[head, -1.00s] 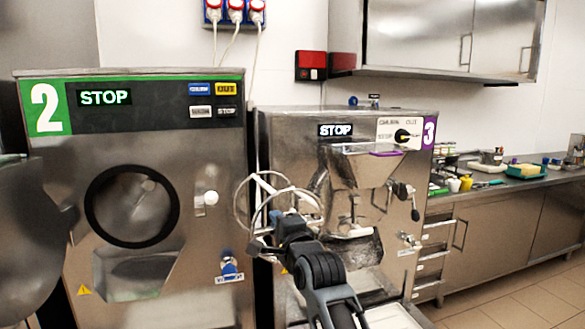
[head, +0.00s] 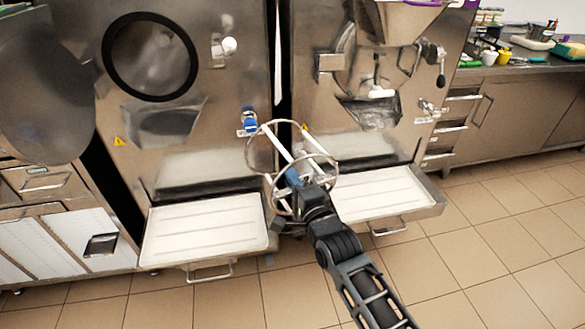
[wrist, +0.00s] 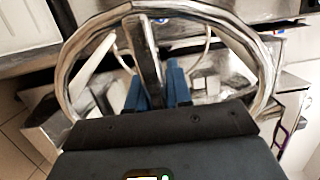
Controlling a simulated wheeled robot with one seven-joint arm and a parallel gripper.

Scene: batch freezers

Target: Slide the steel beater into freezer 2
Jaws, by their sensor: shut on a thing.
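The steel beater (head: 283,143), a frame of round rings and pale bars, is in my gripper (head: 293,180). In the wrist view the blue fingers (wrist: 160,88) are closed on it, and its large ring (wrist: 82,40) arches around them. I hold it tilted, in front of the gap between the two machines, right of and below the opening of freezer 2 (head: 215,120). The black-rimmed round opening (head: 150,56) is at the upper left, apart from the beater. A grey round door (head: 45,90) stands at its left.
White drip trays stick out low on freezer 2 (head: 205,235) and freezer 3 (head: 375,195). A white knob (head: 229,45) and a blue tap (head: 249,118) project from freezer 2. A drawer unit (head: 60,230) is at left. The tiled floor (head: 480,250) at right is clear.

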